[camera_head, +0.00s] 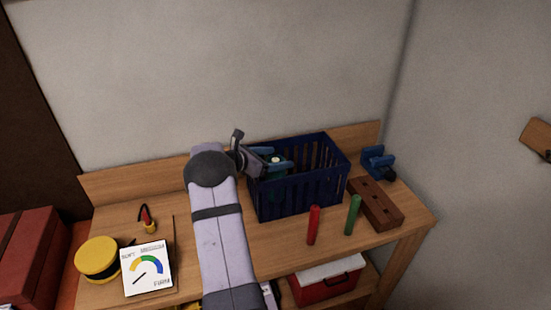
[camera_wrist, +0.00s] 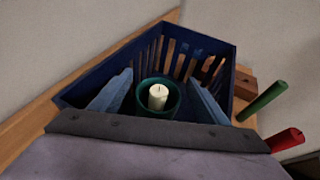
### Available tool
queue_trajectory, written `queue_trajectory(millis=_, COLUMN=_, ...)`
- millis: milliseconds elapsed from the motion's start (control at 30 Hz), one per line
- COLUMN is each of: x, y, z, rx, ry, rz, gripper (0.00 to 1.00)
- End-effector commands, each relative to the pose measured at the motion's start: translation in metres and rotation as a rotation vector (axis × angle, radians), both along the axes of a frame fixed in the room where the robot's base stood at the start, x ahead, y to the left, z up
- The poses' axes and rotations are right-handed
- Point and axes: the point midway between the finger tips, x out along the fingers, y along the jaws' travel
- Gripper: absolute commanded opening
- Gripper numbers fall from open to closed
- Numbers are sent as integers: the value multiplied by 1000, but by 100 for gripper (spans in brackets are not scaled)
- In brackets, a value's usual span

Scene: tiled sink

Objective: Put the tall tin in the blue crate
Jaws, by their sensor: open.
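The blue crate (camera_head: 300,192) stands on the wooden bench with slatted sides; it also fills the middle of the wrist view (camera_wrist: 207,42). A dark teal round tin (camera_wrist: 174,101), which I take for the tall tin, appears upright inside the crate with a cream candle (camera_wrist: 158,97) in its top. Its lower part is hidden. My gripper (camera_wrist: 160,82) is open, with a blue finger on each side of the tin and a gap visible around it. In the head view my gripper (camera_head: 273,158) reaches over the crate's left end.
A red cylinder (camera_head: 313,225) and a green one (camera_head: 353,215) stand in front of the crate. A brown block with holes (camera_head: 375,203) and a blue vise-like object (camera_head: 378,163) lie right. A yellow-topped round tin (camera_head: 97,258) and a gauge card (camera_head: 147,270) are left.

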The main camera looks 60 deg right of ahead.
Motion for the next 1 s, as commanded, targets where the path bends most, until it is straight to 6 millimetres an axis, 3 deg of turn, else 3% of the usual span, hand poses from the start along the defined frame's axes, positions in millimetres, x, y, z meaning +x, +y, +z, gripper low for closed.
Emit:
queue_trajectory(millis=133, x=2, y=2, z=12, rx=0, ry=-1, rz=2, gripper=69)
queue_trajectory(millis=700, x=37, y=88, z=47, rx=-2, ry=-2, rz=2, gripper=69)
queue_trajectory(millis=1000, x=42, y=102, z=54, rx=0, ry=0, rz=0, gripper=69)
